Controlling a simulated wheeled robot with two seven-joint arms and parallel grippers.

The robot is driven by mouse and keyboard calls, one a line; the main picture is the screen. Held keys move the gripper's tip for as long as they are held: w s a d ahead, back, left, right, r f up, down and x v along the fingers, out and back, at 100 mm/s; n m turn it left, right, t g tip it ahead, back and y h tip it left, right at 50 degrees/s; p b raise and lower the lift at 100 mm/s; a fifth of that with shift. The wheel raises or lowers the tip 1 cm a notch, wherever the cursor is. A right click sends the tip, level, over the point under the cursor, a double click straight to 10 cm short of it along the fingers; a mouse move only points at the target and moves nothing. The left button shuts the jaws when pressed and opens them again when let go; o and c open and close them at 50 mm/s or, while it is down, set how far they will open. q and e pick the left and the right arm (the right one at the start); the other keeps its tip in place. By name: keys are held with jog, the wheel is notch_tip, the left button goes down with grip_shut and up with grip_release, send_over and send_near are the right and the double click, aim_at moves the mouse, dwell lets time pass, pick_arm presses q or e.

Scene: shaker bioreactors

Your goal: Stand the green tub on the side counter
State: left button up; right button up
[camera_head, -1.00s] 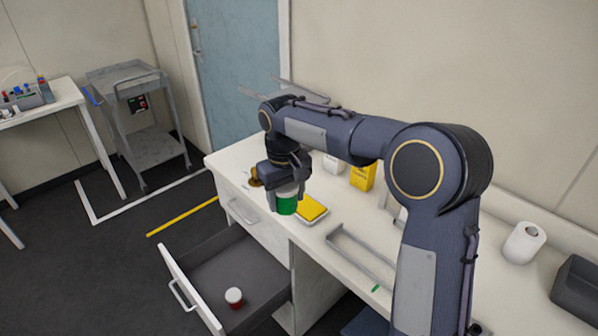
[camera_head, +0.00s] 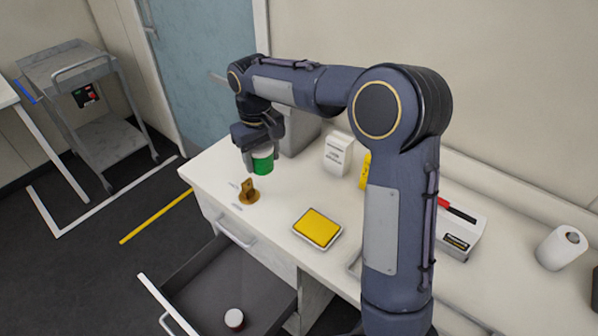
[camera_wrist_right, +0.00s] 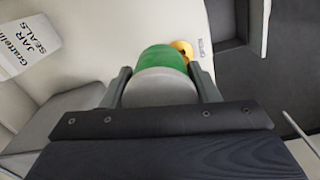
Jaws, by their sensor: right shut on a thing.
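The green tub (camera_head: 263,163) has a green body and a whitish lid, and hangs upright in my right gripper (camera_head: 260,148). The gripper is shut on its upper part. In the right wrist view the tub (camera_wrist_right: 163,60) sits between the two fingers (camera_wrist_right: 163,88). It is held above the far left part of the side counter (camera_head: 277,213), behind a small brown-yellow stand (camera_head: 248,191). Whether its base touches anything is hard to tell, but it looks raised. My left gripper is not in view.
A yellow-topped tray (camera_head: 317,228), a white jar-seals box (camera_head: 338,153) and a grey box (camera_head: 298,130) stand on the counter. An open drawer (camera_head: 215,285) below holds a white-lidded jar (camera_head: 234,319). A paper roll (camera_head: 561,248) stands at right.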

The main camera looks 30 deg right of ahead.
jog(key=d+f, duration=0.2)
jog(key=d, duration=0.1)
jog(key=d+f+p, duration=0.1)
jog(key=d+f, duration=0.2)
jog(key=d, duration=0.1)
jog(key=d+f+p, duration=0.1)
jog(key=d+f, duration=0.2)
jog(key=shift+d, duration=0.35)
jog(key=f, duration=0.1)
jog(key=f+p, duration=0.1)
jog(key=f, duration=0.1)
jog(key=shift+d+f, duration=0.1)
jog(key=shift+d, duration=0.25)
jog(key=shift+f, duration=0.25)
jog(key=shift+f, duration=0.2)
jog(key=o, duration=1)
jog(key=shift+r, duration=0.1)
jog(key=shift+c, duration=0.2)
jog(key=shift+o, duration=0.4)
